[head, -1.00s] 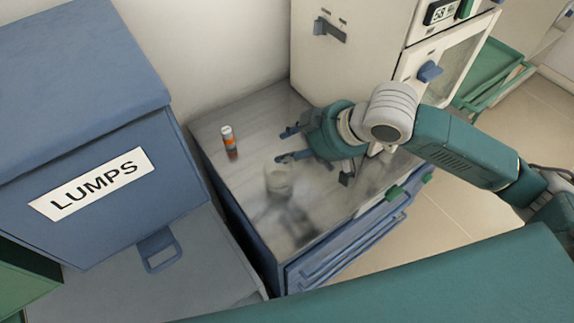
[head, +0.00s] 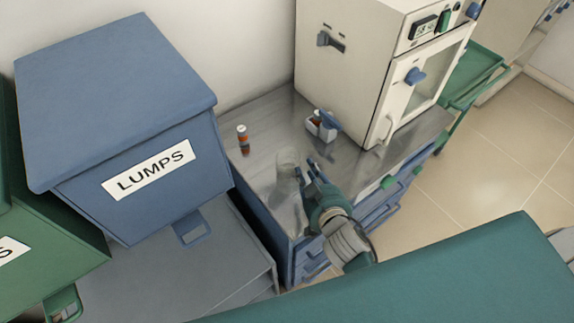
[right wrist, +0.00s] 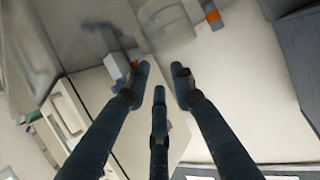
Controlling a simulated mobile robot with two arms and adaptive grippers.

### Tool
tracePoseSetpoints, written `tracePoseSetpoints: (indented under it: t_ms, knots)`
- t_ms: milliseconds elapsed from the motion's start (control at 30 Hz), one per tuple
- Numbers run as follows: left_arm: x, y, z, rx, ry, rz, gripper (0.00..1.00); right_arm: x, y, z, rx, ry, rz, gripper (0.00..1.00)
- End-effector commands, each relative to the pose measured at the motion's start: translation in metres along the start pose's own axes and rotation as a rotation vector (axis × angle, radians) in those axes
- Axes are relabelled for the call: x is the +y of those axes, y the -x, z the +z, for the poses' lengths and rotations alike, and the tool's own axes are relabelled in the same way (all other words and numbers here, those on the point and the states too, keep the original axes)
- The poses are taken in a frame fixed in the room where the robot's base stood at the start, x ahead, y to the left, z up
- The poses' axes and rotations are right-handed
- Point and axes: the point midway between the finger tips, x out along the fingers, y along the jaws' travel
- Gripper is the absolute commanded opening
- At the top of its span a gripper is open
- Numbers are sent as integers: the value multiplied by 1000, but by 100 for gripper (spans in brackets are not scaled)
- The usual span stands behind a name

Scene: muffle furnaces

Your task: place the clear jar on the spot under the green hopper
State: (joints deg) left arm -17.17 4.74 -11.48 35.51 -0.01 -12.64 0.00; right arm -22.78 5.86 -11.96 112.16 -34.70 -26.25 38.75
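The clear jar (head: 287,164) stands upright on the metal-topped cabinet, a pale see-through cylinder; it also shows at the top of the right wrist view (right wrist: 163,18). My right gripper (head: 306,169) is just right of the jar in the head view, its fingers pointing up the picture. In the right wrist view its fingers (right wrist: 160,82) are spread, with nothing between them. A green hopper (head: 50,225) is at the left edge of the head view, partly cut off. The spot under it is not visible. My left gripper is not in view.
A blue hopper labelled LUMPS (head: 120,120) is between the green hopper and the cabinet. An orange-labelled bottle (head: 243,140) stands behind the jar. A small white box with a blue item (head: 322,125) is before the white furnace (head: 365,75).

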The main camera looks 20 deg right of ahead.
Motion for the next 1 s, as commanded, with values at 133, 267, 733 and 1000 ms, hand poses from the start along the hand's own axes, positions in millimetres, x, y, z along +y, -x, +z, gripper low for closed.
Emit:
tracePoseSetpoints:
  t_ms: [133, 267, 733, 1000]
  knots:
    - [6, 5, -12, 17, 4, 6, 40, 0, -19, -1, -1, 0, -1, 24]
    - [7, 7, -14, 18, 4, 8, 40, 0, -26, 0, -2, 1, -1, 24]
    - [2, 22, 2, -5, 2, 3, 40, 2, -75, 3, -2, 0, -1, 24]
    - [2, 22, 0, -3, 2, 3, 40, 2, -76, 3, -2, 0, -2, 12]
